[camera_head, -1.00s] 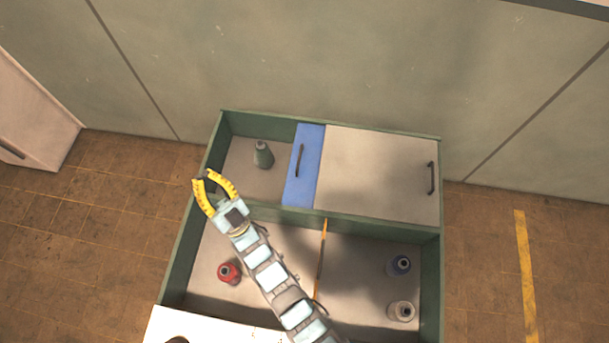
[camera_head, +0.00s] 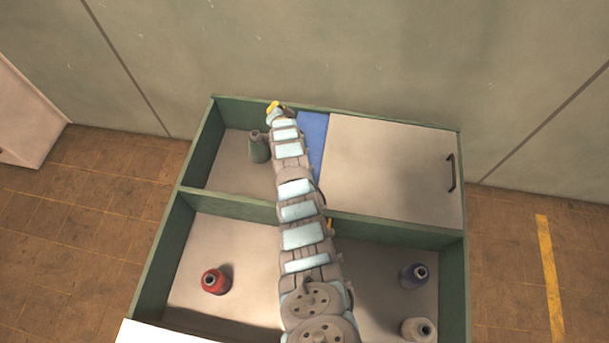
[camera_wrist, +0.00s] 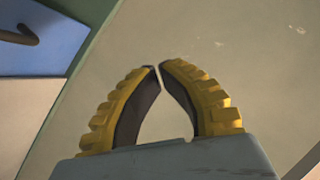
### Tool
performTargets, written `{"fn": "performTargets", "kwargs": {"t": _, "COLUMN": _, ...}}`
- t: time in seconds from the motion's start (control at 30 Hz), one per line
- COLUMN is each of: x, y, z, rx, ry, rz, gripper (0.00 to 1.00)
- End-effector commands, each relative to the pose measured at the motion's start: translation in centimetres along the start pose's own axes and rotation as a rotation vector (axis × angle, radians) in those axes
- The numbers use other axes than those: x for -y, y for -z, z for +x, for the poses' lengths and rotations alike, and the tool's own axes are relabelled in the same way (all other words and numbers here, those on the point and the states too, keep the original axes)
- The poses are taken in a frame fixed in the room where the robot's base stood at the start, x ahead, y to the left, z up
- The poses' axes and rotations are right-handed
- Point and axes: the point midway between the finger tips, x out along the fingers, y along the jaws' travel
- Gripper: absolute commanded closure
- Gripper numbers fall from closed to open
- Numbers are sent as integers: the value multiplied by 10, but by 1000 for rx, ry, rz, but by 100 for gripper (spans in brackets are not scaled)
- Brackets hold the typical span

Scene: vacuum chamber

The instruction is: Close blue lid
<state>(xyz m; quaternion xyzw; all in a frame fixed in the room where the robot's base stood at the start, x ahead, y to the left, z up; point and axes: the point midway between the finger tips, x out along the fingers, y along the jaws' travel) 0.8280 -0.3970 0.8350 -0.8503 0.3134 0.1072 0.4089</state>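The blue lid (camera_head: 313,140) lies at the back of the green cabinet, left of the pale lid. My arm covers its left part and its handle in the head view. In the wrist view the blue lid (camera_wrist: 45,40) is at the upper left, with part of a dark handle (camera_wrist: 20,36). The compartment left of it is uncovered, and a grey-green bottle (camera_head: 258,148) stands inside. My gripper (camera_head: 273,106) is over the cabinet's back rim, mostly hidden by my arm. In the wrist view the yellow fingertips (camera_wrist: 159,66) almost meet, with nothing between them.
The pale lid (camera_head: 390,170) with a dark handle covers the back right. In the open front compartments stand a red bottle (camera_head: 215,281), a dark blue bottle (camera_head: 413,276) and a pale bottle (camera_head: 417,328). The wall (camera_head: 340,50) is close behind the cabinet.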

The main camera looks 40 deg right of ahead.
Motion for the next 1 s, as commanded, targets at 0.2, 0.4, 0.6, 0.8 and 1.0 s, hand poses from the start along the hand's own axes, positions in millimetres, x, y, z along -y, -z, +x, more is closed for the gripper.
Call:
{"fn": "performTargets", "kwargs": {"t": 0.2, "x": -88, "y": 3, "z": 28, "rx": 132, "ry": -261, "rz": 225, "gripper": 100}}
{"fn": "performTargets", "kwargs": {"t": 0.4, "x": -150, "y": -1, "z": 20, "rx": 253, "ry": -496, "rz": 457, "gripper": 100}}
{"fn": "performTargets", "kwargs": {"t": 0.6, "x": -193, "y": -14, "z": -9, "rx": 381, "ry": -719, "rz": 694, "gripper": 100}}
{"fn": "performTargets", "kwargs": {"t": 0.8, "x": -208, "y": -24, "z": -47, "rx": 495, "ry": -895, "rz": 885, "gripper": 100}}
{"fn": "performTargets", "kwargs": {"t": 1.0, "x": -208, "y": -29, "z": -70, "rx": 559, "ry": -981, "rz": 976, "gripper": 100}}
